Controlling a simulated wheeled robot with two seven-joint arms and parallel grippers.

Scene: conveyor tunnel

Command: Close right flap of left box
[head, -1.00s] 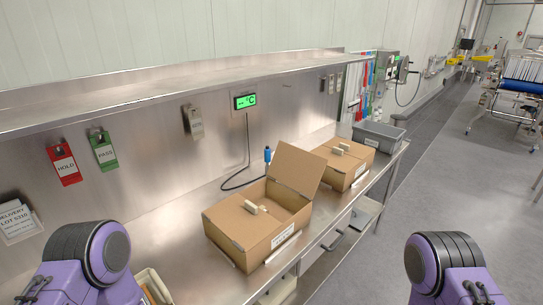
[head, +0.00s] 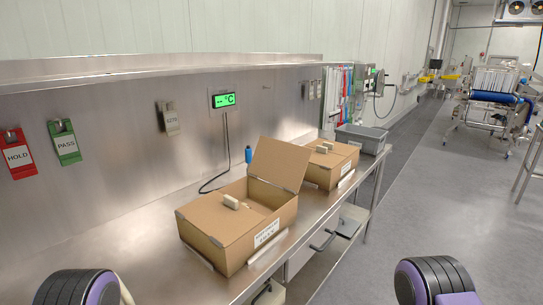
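The left box (head: 246,242) is a brown cardboard box on the steel bench, with a white label on its front side. Its left flap (head: 218,215) lies flat with a small pale block on it. Its right flap (head: 280,163) stands up, tilted back, and the box is open beneath it. A second cardboard box (head: 341,170) sits behind it to the right, its top looking closed. Purple and black parts of my two arms show at the bottom left and bottom right, away from the boxes. Neither gripper shows.
The steel bench (head: 140,282) is clear left of the left box. A grey bin (head: 361,138) stands at its far end. A blue probe (head: 248,154) on a black cable is behind the left box. A shelf (head: 160,70) runs above. Open floor lies to the right.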

